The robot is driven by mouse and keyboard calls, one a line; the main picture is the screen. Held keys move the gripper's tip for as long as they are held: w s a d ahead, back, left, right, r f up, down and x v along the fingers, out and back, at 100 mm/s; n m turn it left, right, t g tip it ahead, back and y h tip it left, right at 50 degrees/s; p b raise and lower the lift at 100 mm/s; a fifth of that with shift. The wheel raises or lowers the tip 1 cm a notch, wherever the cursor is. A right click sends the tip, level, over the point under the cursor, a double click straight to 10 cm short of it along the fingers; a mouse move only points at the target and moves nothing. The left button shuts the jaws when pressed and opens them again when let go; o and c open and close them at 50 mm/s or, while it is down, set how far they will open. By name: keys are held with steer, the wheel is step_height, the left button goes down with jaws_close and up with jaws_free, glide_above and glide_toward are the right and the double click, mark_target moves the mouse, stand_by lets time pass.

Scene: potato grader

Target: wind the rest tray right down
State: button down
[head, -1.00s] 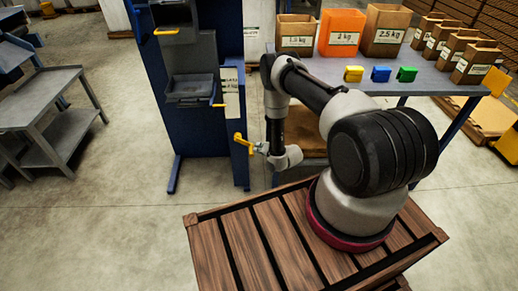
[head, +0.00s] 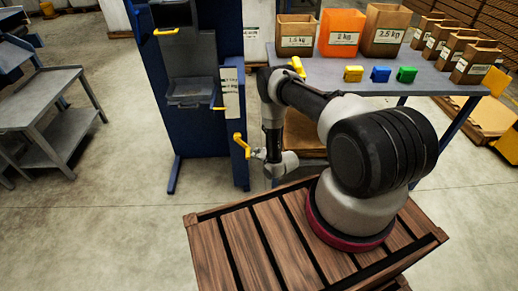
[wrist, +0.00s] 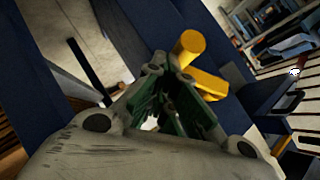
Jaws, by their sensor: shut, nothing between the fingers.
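The rest tray (head: 190,90) is a grey tray on the front of the blue grader column, partway up, in the head view. A yellow crank (head: 240,143) sits lower on the column's right side. My gripper (head: 257,153) is just right of the crank. In the wrist view the crank's yellow grip and arm (wrist: 200,68) are just past and beside the fingertips (wrist: 172,88). My gripper is shut with nothing between its fingers. Whether the fingers touch the crank cannot be told.
A table (head: 345,72) behind my arm bears an orange box (head: 341,33), brown bags and small coloured blocks. A grey trolley (head: 45,110) stands at the left. The floor in front of the column is clear.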

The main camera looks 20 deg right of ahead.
steer(key=shift+w+a+f, duration=0.3)
steer(key=shift+a+f, duration=0.55)
steer(key=shift+f, duration=0.1)
steer(key=shift+w+a+f, duration=0.3)
steer(key=shift+a+f, duration=0.55)
steer(key=shift+f, duration=0.05)
